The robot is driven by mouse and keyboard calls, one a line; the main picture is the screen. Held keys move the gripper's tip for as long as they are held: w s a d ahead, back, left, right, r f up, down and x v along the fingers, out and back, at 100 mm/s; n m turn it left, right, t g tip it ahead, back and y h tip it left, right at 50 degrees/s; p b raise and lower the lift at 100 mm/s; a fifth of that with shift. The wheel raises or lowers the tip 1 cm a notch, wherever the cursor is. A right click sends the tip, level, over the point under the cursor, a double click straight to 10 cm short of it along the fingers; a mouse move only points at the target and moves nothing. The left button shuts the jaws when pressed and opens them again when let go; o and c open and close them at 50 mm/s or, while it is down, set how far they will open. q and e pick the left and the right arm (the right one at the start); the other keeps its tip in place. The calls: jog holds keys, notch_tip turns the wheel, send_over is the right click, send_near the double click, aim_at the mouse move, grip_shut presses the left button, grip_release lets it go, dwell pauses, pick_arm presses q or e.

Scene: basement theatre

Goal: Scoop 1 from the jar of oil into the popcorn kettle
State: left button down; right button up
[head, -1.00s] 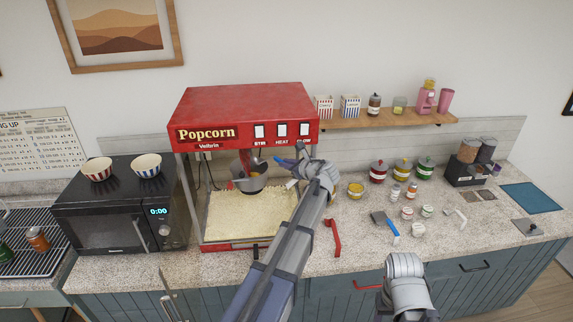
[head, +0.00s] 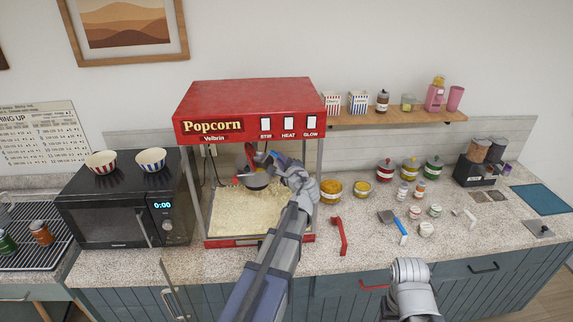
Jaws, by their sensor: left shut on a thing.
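The dark metal popcorn kettle (head: 257,183) hangs inside the red popcorn machine (head: 245,103), above the popcorn. My left gripper (head: 278,158) is at the machine's open front, just above and right of the kettle. It is shut on a blue-handled scoop (head: 272,154), partly hidden by the gripper. The scoop's head is too small and covered to tell its contents. An amber jar (head: 331,190) and a smaller yellow-filled jar (head: 362,188) stand right of the machine; I cannot tell which holds oil. My right forearm shows at bottom right, but its gripper does not.
A red-handled tool (head: 341,236) and a blue-handled scraper (head: 392,223) lie on the counter. Several small jars and lidded pots, including a red one (head: 385,170), stand to the right. A microwave (head: 125,213) with two bowls on it is at left. The counter's front edge is mostly clear.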

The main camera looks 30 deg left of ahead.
pick_arm(q)
jog(key=s+d+n+t+b, duration=0.1)
jog(key=s+d+n+b, duration=0.1)
jog(key=s+d, duration=0.2)
jog(key=s+d+f+n+b, duration=0.1)
jog(key=s+d, duration=0.3)
jog(key=d, duration=0.5)
jog(key=shift+s+d+n+t+y+b, duration=0.3)
jog(key=shift+s+n+t+y+b, duration=0.15)
jog(key=shift+n, duration=0.25)
dwell(0.4)
dwell(0.4)
